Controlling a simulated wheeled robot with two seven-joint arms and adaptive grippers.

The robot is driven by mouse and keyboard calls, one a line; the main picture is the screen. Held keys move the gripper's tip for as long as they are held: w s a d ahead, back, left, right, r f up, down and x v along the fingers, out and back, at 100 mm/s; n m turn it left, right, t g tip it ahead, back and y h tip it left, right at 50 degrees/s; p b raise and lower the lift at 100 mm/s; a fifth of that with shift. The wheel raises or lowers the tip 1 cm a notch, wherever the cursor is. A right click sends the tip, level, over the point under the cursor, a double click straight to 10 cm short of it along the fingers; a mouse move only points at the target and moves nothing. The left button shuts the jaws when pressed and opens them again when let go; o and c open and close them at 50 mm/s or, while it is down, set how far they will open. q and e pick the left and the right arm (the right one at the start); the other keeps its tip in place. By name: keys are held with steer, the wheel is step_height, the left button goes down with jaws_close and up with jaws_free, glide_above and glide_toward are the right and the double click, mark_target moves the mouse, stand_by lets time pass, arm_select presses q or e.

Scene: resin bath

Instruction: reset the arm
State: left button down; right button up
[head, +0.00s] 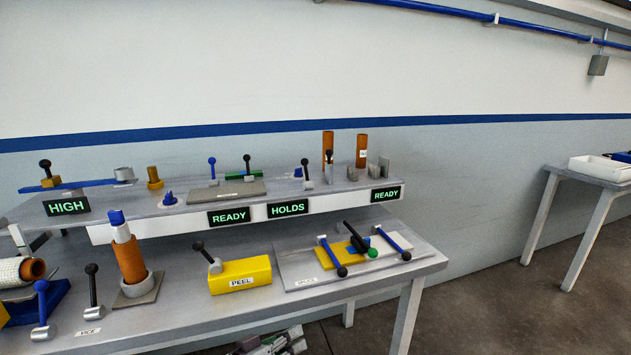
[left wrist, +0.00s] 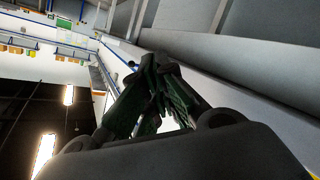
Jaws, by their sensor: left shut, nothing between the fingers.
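My left gripper (left wrist: 158,72) fills the middle of the left wrist view. Its dark fingers are shut with nothing between them. The left wrist camera looks past the fingers toward bright ceiling lamps and a pale beam or wall, with no bench object near the fingertips. In the head view, grey and dark parts of my left arm show at the bottom edge, below the front of the bench; the fingertips are hard to make out there. My right gripper is in neither view.
A grey bench (head: 200,320) carries a yellow PEEL block (head: 243,277), an orange tube in a holder (head: 131,262), several levers and a clamp plate (head: 300,272). A raised shelf has READY, HOLDS and HIGH signs. A side table (head: 590,178) holds a white tray (head: 600,168). Floor between is clear.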

arm_select(q)
steer(key=s+a+f+g+y, duration=0.7)
steer(key=s+a+f+y, duration=0.3)
steer(key=s+a+f, duration=0.65)
step_height(320, 180, down, 28)
steer(key=s+d+g, duration=0.1)
steer(key=s, duration=0.1)
steer(key=s+a+r+p, duration=0.2)
steer(key=s+a+p, duration=0.1)
steer(key=s+p, duration=0.8)
steer(key=s+a+r+g+p, duration=0.1)
steer(key=s+a+r+p, duration=0.1)
steer(key=s+p, duration=0.9)
steer(key=a+p, duration=0.1)
steer(key=p, duration=0.6)
steer(key=shift+s+r+m, duration=0.15)
steer(key=shift+r+m, duration=0.15)
steer(key=shift+r, duration=0.05)
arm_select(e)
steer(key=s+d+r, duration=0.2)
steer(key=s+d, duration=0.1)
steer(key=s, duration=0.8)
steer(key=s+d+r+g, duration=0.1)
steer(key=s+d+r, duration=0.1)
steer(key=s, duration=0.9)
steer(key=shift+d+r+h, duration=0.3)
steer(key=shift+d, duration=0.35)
